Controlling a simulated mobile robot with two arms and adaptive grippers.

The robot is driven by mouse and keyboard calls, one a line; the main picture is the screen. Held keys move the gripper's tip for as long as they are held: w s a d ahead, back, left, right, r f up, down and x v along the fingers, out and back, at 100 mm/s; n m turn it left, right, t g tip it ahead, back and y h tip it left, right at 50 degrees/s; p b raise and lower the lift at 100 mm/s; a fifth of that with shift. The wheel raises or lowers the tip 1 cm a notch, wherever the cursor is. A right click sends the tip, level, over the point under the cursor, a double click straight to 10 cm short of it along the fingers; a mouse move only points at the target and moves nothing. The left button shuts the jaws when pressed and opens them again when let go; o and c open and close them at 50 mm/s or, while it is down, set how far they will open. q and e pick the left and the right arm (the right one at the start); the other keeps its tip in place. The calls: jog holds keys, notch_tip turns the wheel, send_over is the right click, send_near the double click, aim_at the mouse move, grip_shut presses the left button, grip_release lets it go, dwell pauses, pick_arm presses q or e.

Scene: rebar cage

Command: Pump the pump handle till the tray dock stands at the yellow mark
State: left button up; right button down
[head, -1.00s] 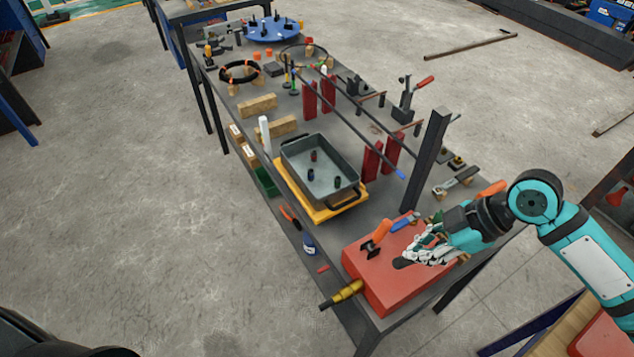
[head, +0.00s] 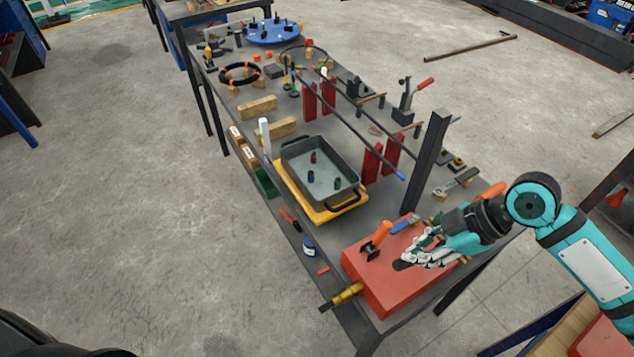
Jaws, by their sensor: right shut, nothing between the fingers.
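The red pump body (head: 385,285) stands at the near end of the bench, with a brass fitting at its left side. An orange-gripped lever (head: 378,238) with a black base stands tilted on its top. I cannot tell for sure whether this is the pump handle. My right gripper (head: 408,262) is shut and empty, low over the red top, right of the lever and apart from it. The yellow tray dock (head: 322,215) carries a grey tray (head: 325,170). A white upright post (head: 265,138) stands at its far-left corner; I cannot make out a yellow mark. My left gripper is out of view.
A dark square column (head: 428,165) rises behind the pump. Red supports (head: 372,165) carry long rods right of the tray. A blue-handled tool (head: 402,227) lies near the column base.

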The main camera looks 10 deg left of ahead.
aim_at(404, 268)
dwell(0.5)
jog(key=shift+s+a+f, duration=0.25)
jog(key=shift+f, duration=0.35)
jog(key=shift+f, duration=0.15)
jog(key=shift+s+a+f, duration=0.25)
jog(key=shift+f, duration=0.35)
jog(key=shift+s+a+f, duration=0.2)
jog(key=shift+f, duration=0.35)
jog(key=shift+s+a+f+b, duration=0.2)
jog(key=shift+f+b, duration=0.2)
jog(key=shift+f, duration=0.35)
